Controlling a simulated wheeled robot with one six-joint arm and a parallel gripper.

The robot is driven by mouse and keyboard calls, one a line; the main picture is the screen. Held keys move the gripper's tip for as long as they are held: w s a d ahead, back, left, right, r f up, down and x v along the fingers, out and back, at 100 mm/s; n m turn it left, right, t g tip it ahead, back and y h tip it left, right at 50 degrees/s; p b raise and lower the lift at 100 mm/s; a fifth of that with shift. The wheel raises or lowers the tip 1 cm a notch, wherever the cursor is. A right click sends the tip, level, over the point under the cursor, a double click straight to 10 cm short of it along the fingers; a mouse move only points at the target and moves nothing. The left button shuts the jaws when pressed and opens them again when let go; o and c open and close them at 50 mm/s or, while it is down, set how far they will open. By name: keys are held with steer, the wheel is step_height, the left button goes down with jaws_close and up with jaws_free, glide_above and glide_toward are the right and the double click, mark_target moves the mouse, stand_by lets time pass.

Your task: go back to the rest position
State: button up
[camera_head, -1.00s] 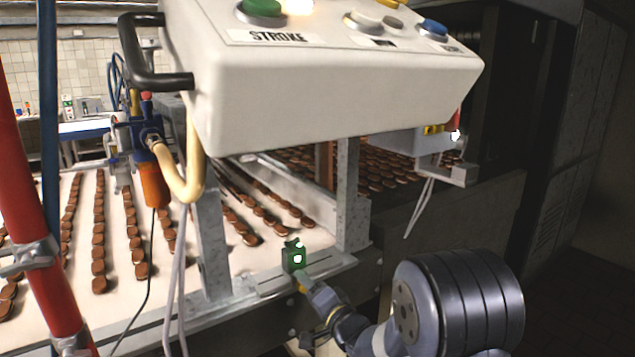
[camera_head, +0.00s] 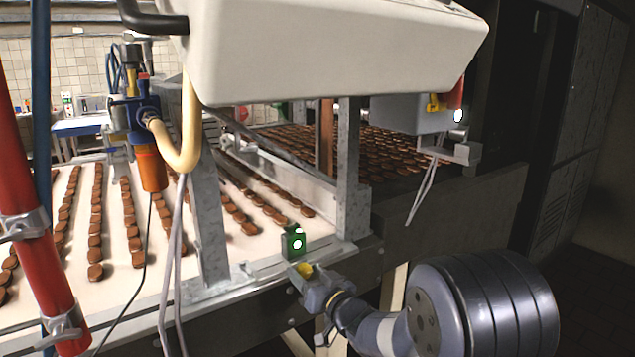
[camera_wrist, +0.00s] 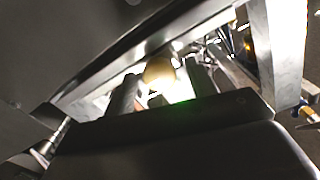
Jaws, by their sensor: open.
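My gripper (camera_head: 306,270) is at the lower middle of the head view, at the end of my arm, which comes in from the lower right. It is just below and in front of a small green box (camera_head: 293,243) with bright lights, which sits on the metal side rail of the conveyor. A small gap shows between them. In the wrist view my gripper's two dark fingers (camera_wrist: 162,88) stand apart, with a bright glow and a blurred pale round shape (camera_wrist: 160,72) beyond them. No held object shows.
The metal rail (camera_head: 255,277) and posts (camera_head: 352,180) of the conveyor are close to my arm. Rows of brown biscuits lie on the white belt (camera_head: 75,270). A white control box (camera_head: 330,60) overhangs above. Cables hang at left; dark floor is at right.

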steer(key=n+b, duration=0.1)
steer(key=n, duration=0.2)
steer(key=shift+n, duration=0.3)
steer(key=shift+d, duration=0.1)
